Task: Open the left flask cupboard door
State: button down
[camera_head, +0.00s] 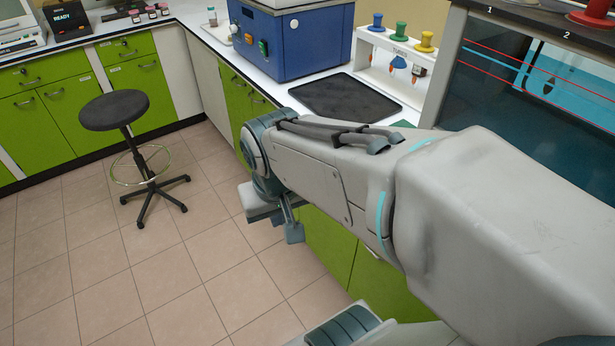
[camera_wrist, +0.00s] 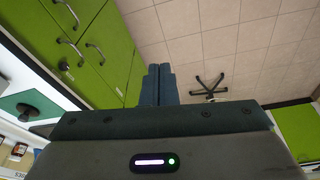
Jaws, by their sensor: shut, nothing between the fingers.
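My gripper (camera_head: 293,232) hangs in front of the green cupboard fronts under the right-hand bench. In the wrist view its two dark fingers (camera_wrist: 158,86) are together and hold nothing. Green cupboard doors (camera_head: 330,246) show below my arm, which hides much of them. In the wrist view green fronts (camera_wrist: 105,55) with several metal bar handles (camera_wrist: 70,48) lie left of the fingers, apart from them. The fronts look shut. I cannot tell which one is the left flask cupboard door.
A black stool (camera_head: 115,110) stands on open tiled floor (camera_head: 190,260) to the left. The bench carries a blue machine (camera_head: 297,45), a black mat (camera_head: 345,97) and a white rack with coloured funnels (camera_head: 390,60). More green cupboards (camera_head: 55,115) line the back.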

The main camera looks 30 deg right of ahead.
jog(key=w+d+f+m+h+b, duration=0.2)
jog(key=w+d+f+m+b, duration=0.3)
jog(key=d+f+b, duration=0.4)
jog(key=w+d+f+m+g+h+b, duration=0.1)
jog(key=w+d+f+m+h+b, duration=0.2)
jog(key=d+f+b, duration=0.7)
jog(key=w+d+f+m+g+h+b, duration=0.1)
jog(key=w+d+f+m+h+b, duration=0.2)
jog(key=f, duration=1.4)
jog(key=shift+w+d+f+m+b, duration=0.1)
jog(key=shift+w+d+m+b, duration=1.1)
jog(key=shift+w+d+b, duration=0.5)
jog(key=shift+w+d+f+m+b, duration=0.1)
jog(key=shift+w+d+m+b, duration=1.1)
jog(key=shift+w+d+b, duration=0.45)
jog(key=shift+a, duration=0.1)
